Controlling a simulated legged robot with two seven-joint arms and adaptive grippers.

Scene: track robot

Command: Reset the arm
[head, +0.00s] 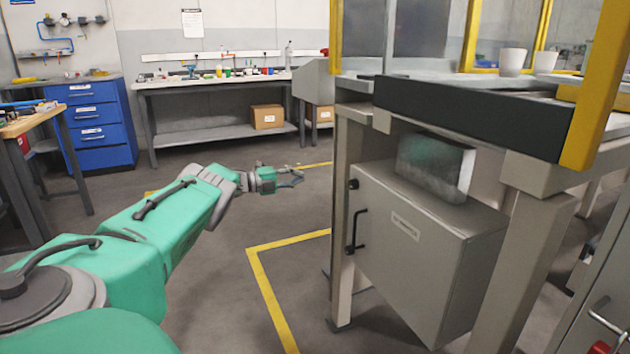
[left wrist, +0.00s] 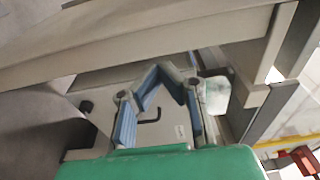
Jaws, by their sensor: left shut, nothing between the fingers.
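My left arm (head: 150,228), green, reaches forward from the lower left in the head view. My left gripper (head: 293,178) is at its far end, out over the floor to the left of the grey cabinet (head: 432,262). It is shut and empty, touching nothing that I can make out. In the left wrist view the blue-padded fingers of the gripper (left wrist: 166,72) show against the grey cabinet with its dark handle (left wrist: 150,116). My right gripper is in neither view.
The cabinet hangs under a workstation with a dark edge beam (head: 470,115) and yellow posts (head: 600,85). Two white cups (head: 512,62) stand on top. A workbench (head: 215,83) and a blue drawer unit (head: 98,125) stand behind. The floor around the yellow line (head: 268,290) is clear.

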